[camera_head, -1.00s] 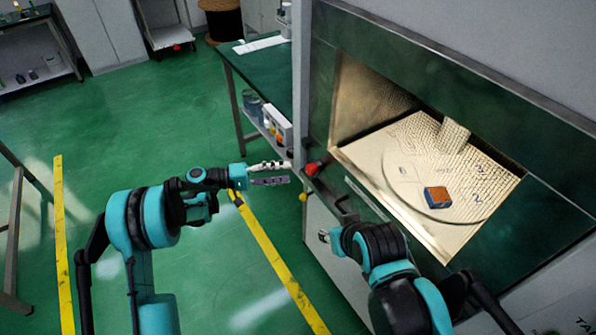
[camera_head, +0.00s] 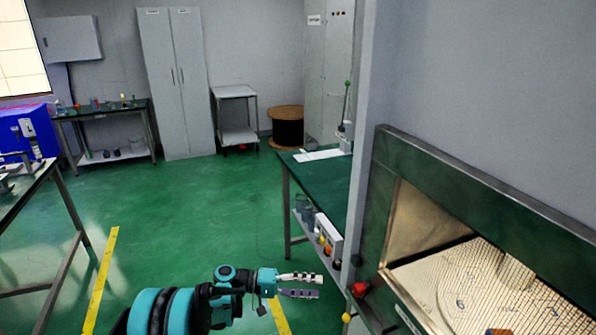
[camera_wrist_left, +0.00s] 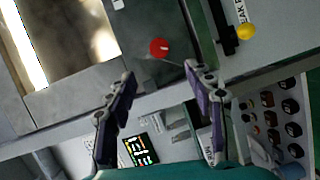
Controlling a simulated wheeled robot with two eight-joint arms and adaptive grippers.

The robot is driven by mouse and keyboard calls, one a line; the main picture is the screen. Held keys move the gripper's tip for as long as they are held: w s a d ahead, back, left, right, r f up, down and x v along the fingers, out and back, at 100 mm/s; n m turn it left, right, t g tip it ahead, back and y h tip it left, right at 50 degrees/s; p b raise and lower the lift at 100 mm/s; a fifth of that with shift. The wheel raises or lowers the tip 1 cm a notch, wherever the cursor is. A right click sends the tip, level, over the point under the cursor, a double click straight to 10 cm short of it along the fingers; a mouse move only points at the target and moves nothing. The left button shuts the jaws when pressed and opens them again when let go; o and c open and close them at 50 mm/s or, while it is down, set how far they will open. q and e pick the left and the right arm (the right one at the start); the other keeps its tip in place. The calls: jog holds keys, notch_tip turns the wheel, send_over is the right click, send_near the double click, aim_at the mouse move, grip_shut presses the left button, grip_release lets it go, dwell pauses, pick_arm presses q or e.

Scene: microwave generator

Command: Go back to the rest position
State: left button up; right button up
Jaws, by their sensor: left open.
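My left gripper (camera_head: 318,286) comes in from the lower left in the head view, over the green floor. It is open and empty, its fingers pointing right toward the microwave chamber's frame. In the left wrist view its two fingers (camera_wrist_left: 165,105) are spread apart with nothing between them. A red knob (camera_wrist_left: 159,48) shows beyond and between the fingertips, apart from them. My right gripper is out of the head view.
The open chamber (camera_head: 455,285) stands at the right, with a red knob (camera_head: 360,289) on its near edge. A green-topped table (camera_head: 325,180) stands behind. Wide green floor (camera_head: 200,215) is free. Another table (camera_head: 25,180) is at the left.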

pick_arm(q)
jog(key=s+a+r+n+t+y, duration=0.2)
jog(key=s+a+r+t+y, duration=0.1)
jog(key=s+a+r+y, duration=0.45)
jog(key=s+a+f+t+y, duration=0.2)
jog(key=s+a+t+y, duration=0.2)
jog(key=s+a+y, duration=0.5)
jog(key=s+a, duration=0.6)
jog(key=s, duration=0.4)
jog(key=shift+s+f, duration=0.15)
jog(key=shift+f, duration=0.05)
